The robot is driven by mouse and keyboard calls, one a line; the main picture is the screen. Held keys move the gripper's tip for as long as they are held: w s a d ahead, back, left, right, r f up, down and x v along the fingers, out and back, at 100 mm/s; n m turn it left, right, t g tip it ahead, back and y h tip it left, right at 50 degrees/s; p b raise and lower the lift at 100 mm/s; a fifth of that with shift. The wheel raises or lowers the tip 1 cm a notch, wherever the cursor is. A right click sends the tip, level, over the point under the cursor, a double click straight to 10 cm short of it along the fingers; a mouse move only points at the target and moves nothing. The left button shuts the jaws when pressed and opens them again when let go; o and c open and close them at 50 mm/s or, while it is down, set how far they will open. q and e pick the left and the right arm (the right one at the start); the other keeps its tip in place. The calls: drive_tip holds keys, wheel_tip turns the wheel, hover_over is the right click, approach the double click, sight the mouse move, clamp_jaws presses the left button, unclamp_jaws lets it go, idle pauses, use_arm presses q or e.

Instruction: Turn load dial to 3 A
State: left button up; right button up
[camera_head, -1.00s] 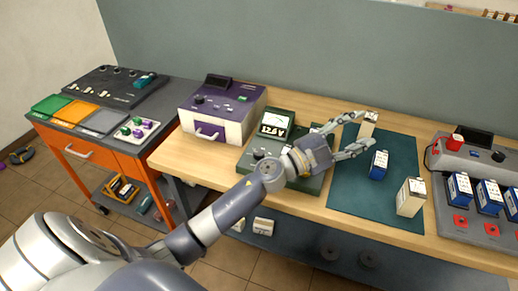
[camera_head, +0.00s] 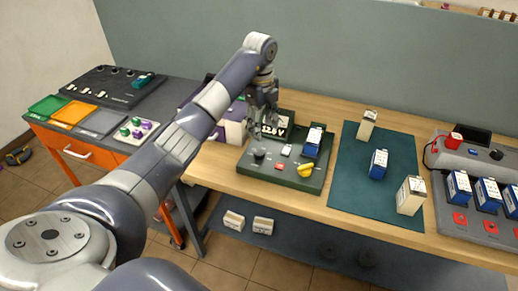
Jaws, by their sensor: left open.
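The green tester (camera_head: 248,169) sits on the wooden bench. It has a round dark dial (camera_head: 259,154) at its left front and a yellow knob (camera_head: 306,170) at its right front. I cannot read the dial markings, nor tell which knob is the load dial. A blue and white battery (camera_head: 312,144) stands on the tester's right side. My left gripper (camera_head: 263,128) is open and points down over the tester's left side, behind the dark dial and apart from it. It partly covers the white display (camera_head: 276,130). My right gripper is not in view.
A green mat (camera_head: 348,188) with a blue battery (camera_head: 378,164) and two cream ones (camera_head: 366,127) (camera_head: 410,196) lies right of the tester. The purple and white unit (camera_head: 232,133) on the left is partly behind my arm. A grey charger (camera_head: 464,160) stands far right.

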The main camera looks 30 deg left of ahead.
sight(259, 152)
use_arm(q)
drive_tip(key=f+p, duration=0.1)
drive_tip(key=f, duration=0.6)
drive_tip(key=a+f+p, duration=0.1)
drive_tip(key=f, duration=0.2)
drive_tip(key=shift+s+f+p, duration=0.15)
drive_tip(key=shift+s+p, duration=0.1)
drive_tip(key=shift+p, duration=0.05)
drive_tip(key=shift+c, duration=0.2)
drive_tip(key=c, duration=1)
